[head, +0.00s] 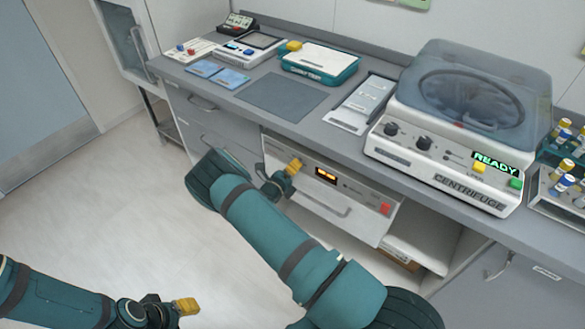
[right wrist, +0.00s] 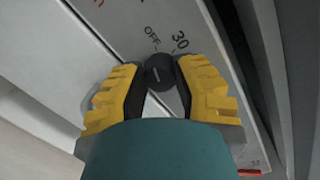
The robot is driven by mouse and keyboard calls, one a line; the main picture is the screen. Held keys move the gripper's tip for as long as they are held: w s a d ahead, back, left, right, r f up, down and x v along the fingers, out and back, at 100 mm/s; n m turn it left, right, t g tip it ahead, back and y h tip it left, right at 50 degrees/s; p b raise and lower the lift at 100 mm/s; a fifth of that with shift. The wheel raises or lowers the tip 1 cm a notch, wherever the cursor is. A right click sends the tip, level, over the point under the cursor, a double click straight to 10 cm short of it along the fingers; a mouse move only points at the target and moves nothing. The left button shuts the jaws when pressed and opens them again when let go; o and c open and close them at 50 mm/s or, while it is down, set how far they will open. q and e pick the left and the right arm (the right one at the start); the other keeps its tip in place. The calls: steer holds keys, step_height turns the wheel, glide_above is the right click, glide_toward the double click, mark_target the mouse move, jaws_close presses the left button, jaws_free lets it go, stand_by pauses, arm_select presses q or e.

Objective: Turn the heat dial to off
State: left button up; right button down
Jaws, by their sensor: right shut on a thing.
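The heat dial (right wrist: 159,74) is a small round black knob on a pale panel in the right wrist view. OFF and 30 are printed above it. A short light mark on its face points roughly up towards OFF; its exact setting is hard to tell. My right gripper (right wrist: 158,82) is shut on the dial, one yellow finger on each side. In the head view my right gripper (head: 293,167) is at the left part of the heater unit's front panel (head: 355,190) and hides the dial. My left gripper (head: 187,306) hangs at the lower left, away from the unit.
The unit has an orange lit display (head: 326,175), a red button (head: 385,209) and a handle (head: 320,201). The counter (head: 225,104) above bears a centrifuge (head: 450,170) showing READY, a teal case (head: 320,64) and tube racks. The floor (head: 110,200) at left is clear.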

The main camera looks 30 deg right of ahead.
steer(key=shift+d+r, duration=0.15)
stand_by(0.3)
steer(key=c, duration=0.6)
jaws_free()
steer(key=v, duration=1.2)
steer(key=shift+s, duration=0.1)
